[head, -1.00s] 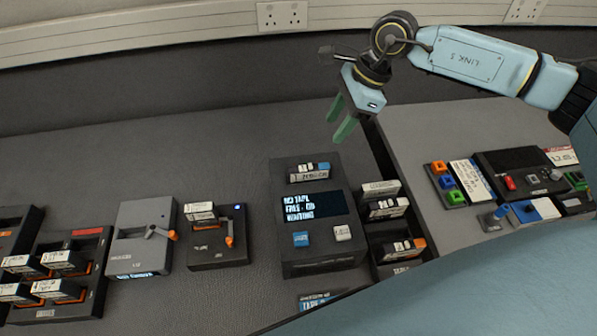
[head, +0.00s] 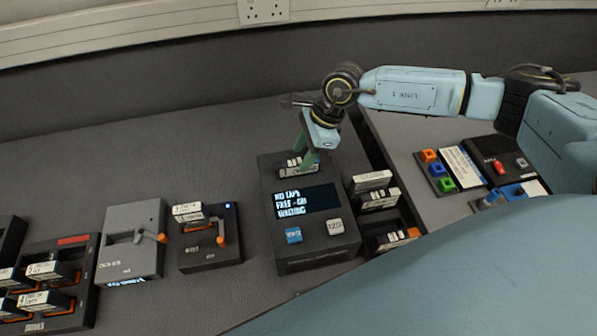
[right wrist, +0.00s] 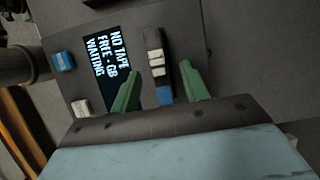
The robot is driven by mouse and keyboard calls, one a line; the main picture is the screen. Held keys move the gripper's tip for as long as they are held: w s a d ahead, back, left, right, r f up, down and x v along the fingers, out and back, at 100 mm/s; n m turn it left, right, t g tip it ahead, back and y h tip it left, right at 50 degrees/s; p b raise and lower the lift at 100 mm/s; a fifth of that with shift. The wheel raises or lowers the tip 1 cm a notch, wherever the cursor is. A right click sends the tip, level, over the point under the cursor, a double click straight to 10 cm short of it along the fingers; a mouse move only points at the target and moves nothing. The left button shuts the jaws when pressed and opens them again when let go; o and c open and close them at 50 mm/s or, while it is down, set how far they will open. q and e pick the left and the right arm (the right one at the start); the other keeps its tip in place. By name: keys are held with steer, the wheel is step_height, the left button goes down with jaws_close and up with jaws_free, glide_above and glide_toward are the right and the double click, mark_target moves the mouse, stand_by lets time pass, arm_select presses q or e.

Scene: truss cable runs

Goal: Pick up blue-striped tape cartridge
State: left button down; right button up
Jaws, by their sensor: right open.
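The blue-striped tape cartridge (head: 292,164) sits in a slot at the back of the dark reader unit (head: 310,230). In the right wrist view the cartridge (right wrist: 156,58) is dark with white labels and a blue band at its near end. My right gripper (head: 309,158) is at the cartridge and partly hides its right end. In the right wrist view its two green fingers (right wrist: 161,70) are apart, one on each side of the cartridge, with gaps visible. My left gripper is not in view.
A rack with several cartridges (head: 373,182) stands right of the reader. A dark unit with an orange lever (head: 208,257), a grey unit (head: 130,240) and a cartridge rack (head: 62,303) lie left. Coloured buttons (head: 437,172) are on the right bench. The table behind is clear.

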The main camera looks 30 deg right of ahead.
mark_target(300, 159)
steer(key=shift+x, duration=1.6)
steer(key=shift+s, duration=0.1)
steer(key=shift+c, duration=0.3)
jaws_close()
